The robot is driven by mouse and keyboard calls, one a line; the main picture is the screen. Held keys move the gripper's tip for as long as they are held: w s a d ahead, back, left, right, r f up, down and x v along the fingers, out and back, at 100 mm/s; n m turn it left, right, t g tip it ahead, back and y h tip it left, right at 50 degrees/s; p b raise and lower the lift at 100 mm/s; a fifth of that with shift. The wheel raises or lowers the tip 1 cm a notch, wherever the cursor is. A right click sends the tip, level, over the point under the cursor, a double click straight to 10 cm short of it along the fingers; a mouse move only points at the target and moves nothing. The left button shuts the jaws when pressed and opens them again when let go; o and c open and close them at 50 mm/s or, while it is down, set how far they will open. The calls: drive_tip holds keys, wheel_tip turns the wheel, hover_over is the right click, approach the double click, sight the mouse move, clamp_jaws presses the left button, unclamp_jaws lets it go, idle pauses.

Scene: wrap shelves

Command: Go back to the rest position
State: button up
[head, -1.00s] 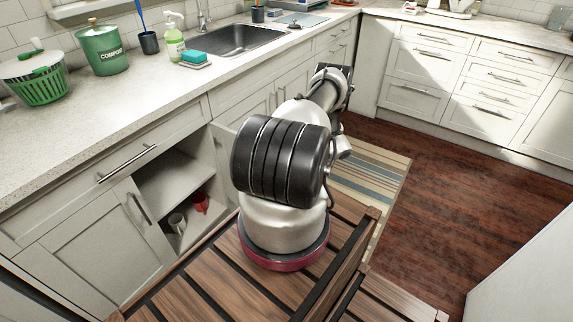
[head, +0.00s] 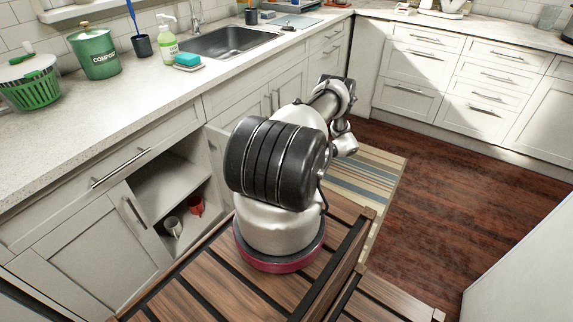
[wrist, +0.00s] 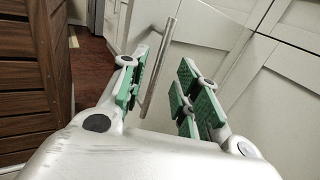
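My gripper (wrist: 162,66) shows in the wrist view with its two green-padded fingers spread apart. It is open and nothing is held between the pads. A long metal handle (wrist: 157,68) on a pale cabinet front shows beyond the gap between the fingers; I cannot tell how far off it is. In the head view my arm is folded over the slatted wooden deck, and the gripper itself is hidden behind the arm links.
An open lower cabinet (head: 165,190) at left holds a red mug (head: 195,206) and a pale mug (head: 173,226). The counter (head: 95,130) carries a green compost bin (head: 97,55), a green basket (head: 30,88) and a soap bottle (head: 167,42). Wooden floor (head: 440,200) lies clear at right.

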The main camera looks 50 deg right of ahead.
drive_tip(key=shift+v, duration=0.75)
